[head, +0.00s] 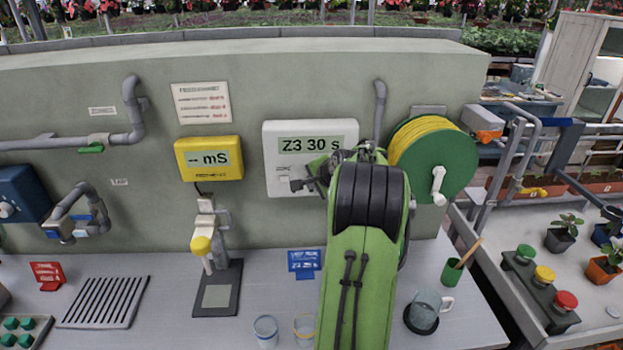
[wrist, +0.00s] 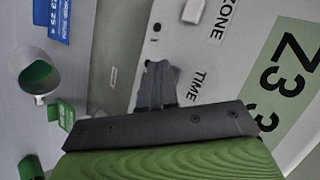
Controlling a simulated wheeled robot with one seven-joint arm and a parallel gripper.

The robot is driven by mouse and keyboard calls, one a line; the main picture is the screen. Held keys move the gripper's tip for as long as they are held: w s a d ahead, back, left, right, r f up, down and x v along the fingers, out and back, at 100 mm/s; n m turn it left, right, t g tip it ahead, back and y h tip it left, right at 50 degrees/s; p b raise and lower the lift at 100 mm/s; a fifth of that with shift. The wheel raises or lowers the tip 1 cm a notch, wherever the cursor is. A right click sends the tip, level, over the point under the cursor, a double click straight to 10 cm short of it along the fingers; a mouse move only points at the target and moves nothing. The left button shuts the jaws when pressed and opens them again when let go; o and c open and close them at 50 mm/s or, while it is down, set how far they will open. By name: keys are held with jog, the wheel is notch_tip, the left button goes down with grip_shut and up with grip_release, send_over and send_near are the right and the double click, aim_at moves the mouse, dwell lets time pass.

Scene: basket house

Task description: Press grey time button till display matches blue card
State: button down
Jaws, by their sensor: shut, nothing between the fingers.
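The white control box (head: 270,150) on the wall has a display (head: 311,145) reading "Z3 30 s". The display also shows, partly cut off, in the wrist view (wrist: 283,85). The blue card (head: 304,261) stands on the bench below the box; in the wrist view (wrist: 52,18) its lower line appears to read "Z3 25 s". My gripper (head: 298,185) is shut and empty at the box's lower front. In the wrist view its fingertips (wrist: 157,75) are beside the "TIME" label. The grey time button is hidden, apparently behind the fingers. A pale button (wrist: 193,10) shows by the "ZONE" label.
A green hose reel (head: 452,160) is close on the right. Cups (head: 265,330) and a mug (head: 425,308) stand on the bench. A red card (head: 47,274) is far left.

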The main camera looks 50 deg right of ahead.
jog(key=shift+w+d, duration=0.15)
dwell(0.5)
jog(key=shift+s+a+b, duration=0.45)
jog(key=shift+s+a, duration=0.1)
jog(key=shift+a, duration=0.05)
jog(key=s+a+b, duration=0.2)
jog(key=s+a, duration=0.1)
jog(key=shift+s+a+b, duration=0.15)
jog(key=shift+a+b, duration=0.25)
dwell(0.7)
